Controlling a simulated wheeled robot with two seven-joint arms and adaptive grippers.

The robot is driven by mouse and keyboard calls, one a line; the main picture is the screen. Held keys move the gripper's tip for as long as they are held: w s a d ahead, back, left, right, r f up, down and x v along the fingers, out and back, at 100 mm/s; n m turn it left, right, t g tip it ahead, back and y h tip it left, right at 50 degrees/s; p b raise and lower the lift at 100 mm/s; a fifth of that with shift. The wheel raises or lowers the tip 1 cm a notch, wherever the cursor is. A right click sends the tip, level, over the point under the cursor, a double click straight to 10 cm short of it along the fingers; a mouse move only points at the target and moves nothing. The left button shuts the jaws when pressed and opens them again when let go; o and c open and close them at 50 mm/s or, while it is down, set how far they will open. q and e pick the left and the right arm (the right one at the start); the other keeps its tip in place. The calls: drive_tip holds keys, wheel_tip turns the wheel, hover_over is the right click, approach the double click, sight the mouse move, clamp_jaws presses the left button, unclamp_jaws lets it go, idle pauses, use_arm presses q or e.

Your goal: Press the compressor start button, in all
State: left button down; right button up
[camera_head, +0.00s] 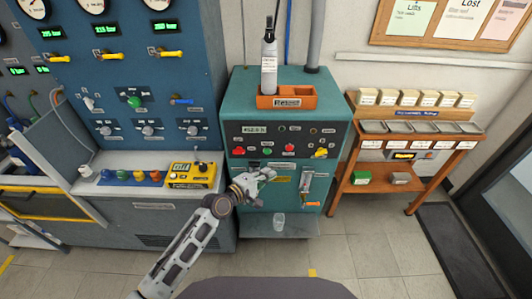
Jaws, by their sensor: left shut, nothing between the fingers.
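The compressor is a green cabinet (253,90) with a dark control panel in the middle of the view. A green button (267,151) sits on the panel's lower row; its label is too small to read, so I cannot tell for sure that it is the start button. Red buttons sit on both sides of it, and a red and yellow control (321,152) is at the right. My left gripper (268,173) is shut and empty, just below the green button in the picture. I cannot tell how far it is from the panel. My right gripper is not in view.
A clear cup (279,220) stands low in front. A blue gauge bench with a yellow device (192,176) is at the left, a wooden shelf (411,131) at the right. The floor in front looks clear.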

sight(267, 152)
use_arm(q)
drive_tip(key=shift+s+d+f+n, duration=0.1)
drive_tip(key=shift+s+n, duration=0.05)
drive_tip(key=shift+n, duration=0.95)
drive_tip(key=shift+s+d+f+n, duration=0.1)
drive_tip(key=shift+n, duration=1)
drive_tip(key=shift+w, duration=0.1)
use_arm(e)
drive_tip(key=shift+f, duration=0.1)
use_arm(q)
drive_tip(key=w+b, duration=0.5)
drive_tip(key=w, duration=0.3)
drive_tip(key=shift+w, duration=0.35)
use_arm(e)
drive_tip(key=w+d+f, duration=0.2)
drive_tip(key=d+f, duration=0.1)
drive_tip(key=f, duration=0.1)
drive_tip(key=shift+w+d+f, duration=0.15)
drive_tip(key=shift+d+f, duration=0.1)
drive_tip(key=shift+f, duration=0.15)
